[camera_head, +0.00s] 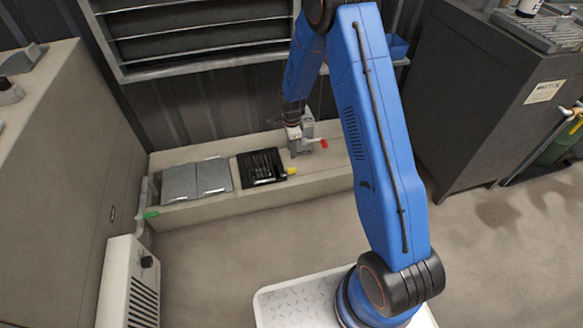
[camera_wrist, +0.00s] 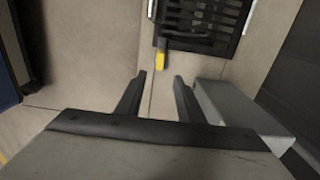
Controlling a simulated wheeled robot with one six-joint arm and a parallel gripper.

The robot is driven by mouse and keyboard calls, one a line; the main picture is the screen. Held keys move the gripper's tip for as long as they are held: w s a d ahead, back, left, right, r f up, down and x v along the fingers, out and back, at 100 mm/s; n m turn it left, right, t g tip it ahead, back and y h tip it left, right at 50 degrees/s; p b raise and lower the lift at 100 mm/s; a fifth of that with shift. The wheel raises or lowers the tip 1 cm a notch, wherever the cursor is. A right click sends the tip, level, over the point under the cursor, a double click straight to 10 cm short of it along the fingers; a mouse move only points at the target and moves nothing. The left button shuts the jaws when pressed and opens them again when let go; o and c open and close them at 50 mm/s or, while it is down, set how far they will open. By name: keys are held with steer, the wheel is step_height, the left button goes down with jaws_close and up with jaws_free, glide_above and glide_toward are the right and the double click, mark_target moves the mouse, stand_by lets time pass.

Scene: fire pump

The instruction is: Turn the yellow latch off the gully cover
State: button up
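The gully cover is a black slatted grate (camera_head: 262,168) set in the pale ledge, and it also shows at the top of the wrist view (camera_wrist: 200,22). The yellow latch (camera_head: 291,171) sticks out at the grate's right edge in the head view. In the wrist view the yellow latch (camera_wrist: 161,60) lies at the grate's near edge, ahead of my fingertips. My gripper (camera_wrist: 160,78) is open and empty, its two dark fingers apart and short of the latch.
A grey block with a red-tipped handle (camera_head: 322,143) stands right of the grate and close beside my right finger in the wrist view (camera_wrist: 240,108). Two grey plates (camera_head: 196,180) lie left of the grate. A green-handled pipe (camera_head: 150,214) is at the ledge's left end.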

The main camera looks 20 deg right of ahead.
mark_target(292, 169)
step_height(292, 169, down, 12)
steer(key=shift+f, duration=0.2)
stand_by(0.4)
jaws_close()
